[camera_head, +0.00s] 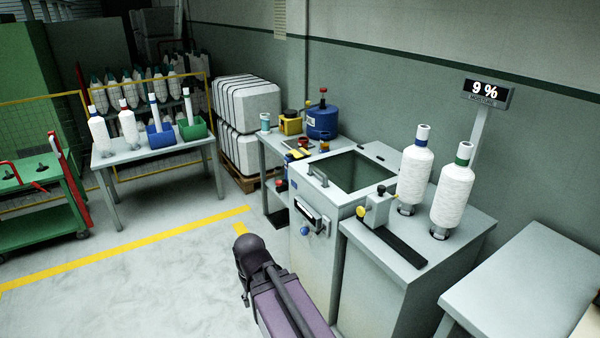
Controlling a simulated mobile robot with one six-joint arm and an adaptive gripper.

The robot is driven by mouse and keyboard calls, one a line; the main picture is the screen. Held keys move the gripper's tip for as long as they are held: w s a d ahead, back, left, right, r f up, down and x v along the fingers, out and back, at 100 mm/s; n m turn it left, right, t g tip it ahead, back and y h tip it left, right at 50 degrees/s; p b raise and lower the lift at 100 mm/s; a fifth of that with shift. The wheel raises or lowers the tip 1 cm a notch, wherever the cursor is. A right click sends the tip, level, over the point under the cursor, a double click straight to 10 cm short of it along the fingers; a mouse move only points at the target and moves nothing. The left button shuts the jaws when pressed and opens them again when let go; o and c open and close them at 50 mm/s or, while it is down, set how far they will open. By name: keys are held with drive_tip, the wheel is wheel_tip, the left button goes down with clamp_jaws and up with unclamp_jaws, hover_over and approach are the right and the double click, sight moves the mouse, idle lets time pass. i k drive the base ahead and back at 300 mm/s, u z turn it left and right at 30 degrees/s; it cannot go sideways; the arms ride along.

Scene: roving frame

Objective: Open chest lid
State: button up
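The chest (316,262) is a pale grey cabinet right of centre. Its top has a rectangular frame with a bar handle (317,175) near the front left edge. Inside the frame is a dark green area (360,171); I cannot tell whether it is a window in a shut lid or an opening. The chest's front carries a dark panel and a blue knob (304,231). My purple arm with a dark rounded joint reaches up from the bottom centre, in front and left of the chest. I cannot make out my gripper's fingers anywhere.
A grey bench (415,237) with two white yarn cones (453,190) and a small device adjoins the chest on the right. A side table with a blue canister (322,121) stands behind. A moisture display (487,93) reads 9 %. Open floor (150,285) lies left.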

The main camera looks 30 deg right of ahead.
sight(320, 181)
drive_tip(key=u, duration=0.45)
drive_tip(key=k, duration=0.85)
drive_tip(key=z, duration=1)
drive_tip(key=i, duration=1.35)
drive_tip(key=z, duration=0.05)
